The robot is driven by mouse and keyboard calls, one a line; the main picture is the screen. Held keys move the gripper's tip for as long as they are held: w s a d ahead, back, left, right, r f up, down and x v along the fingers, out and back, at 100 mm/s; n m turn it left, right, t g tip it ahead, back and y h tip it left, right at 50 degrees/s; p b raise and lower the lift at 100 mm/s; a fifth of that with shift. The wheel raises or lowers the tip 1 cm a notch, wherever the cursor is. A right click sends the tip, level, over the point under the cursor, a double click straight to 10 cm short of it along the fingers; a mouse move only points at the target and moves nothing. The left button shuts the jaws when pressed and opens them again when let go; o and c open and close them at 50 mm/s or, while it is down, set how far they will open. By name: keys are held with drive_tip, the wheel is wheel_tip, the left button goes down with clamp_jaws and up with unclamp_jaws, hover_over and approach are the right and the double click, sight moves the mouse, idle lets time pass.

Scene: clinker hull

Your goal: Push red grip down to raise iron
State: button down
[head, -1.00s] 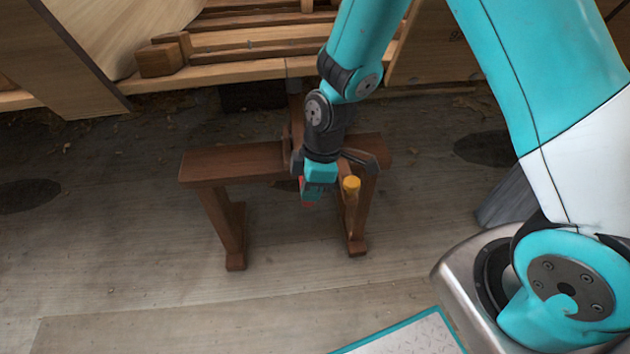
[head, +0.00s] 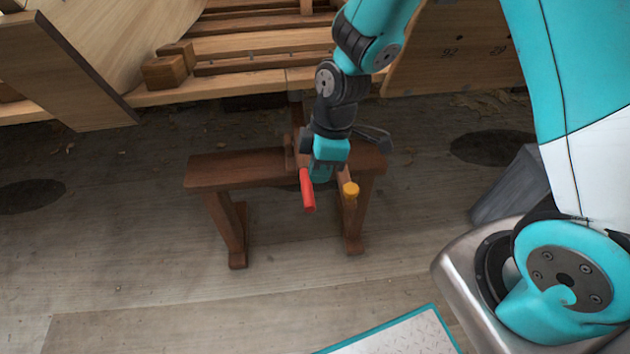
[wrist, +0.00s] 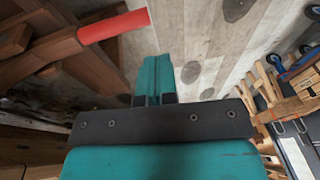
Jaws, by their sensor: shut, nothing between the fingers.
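The red grip (head: 307,190) is a short red cylinder sticking out toward me from the brown wooden trestle (head: 236,168). My gripper (head: 318,178) is shut and empty, just to the right of the grip in the head view. In the wrist view my shut teal fingers (wrist: 155,75) point up the picture, beside the grip with a small gap showing. The iron is hidden or cannot be made out behind my wrist.
A yellow-capped peg (head: 351,189) stands just right of my gripper at the trestle. The planked hull (head: 262,42) and a wooden block (head: 165,72) are behind.

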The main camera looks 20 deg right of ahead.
drive_tip(key=v, duration=0.5)
drive_tip(key=shift+s+a+p, duration=0.2)
drive_tip(key=shift+s+p, duration=0.1)
drive_tip(key=shift+p, duration=0.1)
drive_tip(key=shift+r, duration=0.1)
drive_tip(key=s+a+r+m+t+y, duration=0.15)
drive_tip(key=s+r+m, duration=0.65)
drive_tip(key=s+r, duration=0.8)
wheel_tip(320, 180, up, 21)
drive_tip(key=w+p, duration=0.1)
drive_tip(key=p, duration=1.8)
drive_tip(key=shift+w+r+p, duration=0.2)
drive_tip(key=shift+p, duration=0.2)
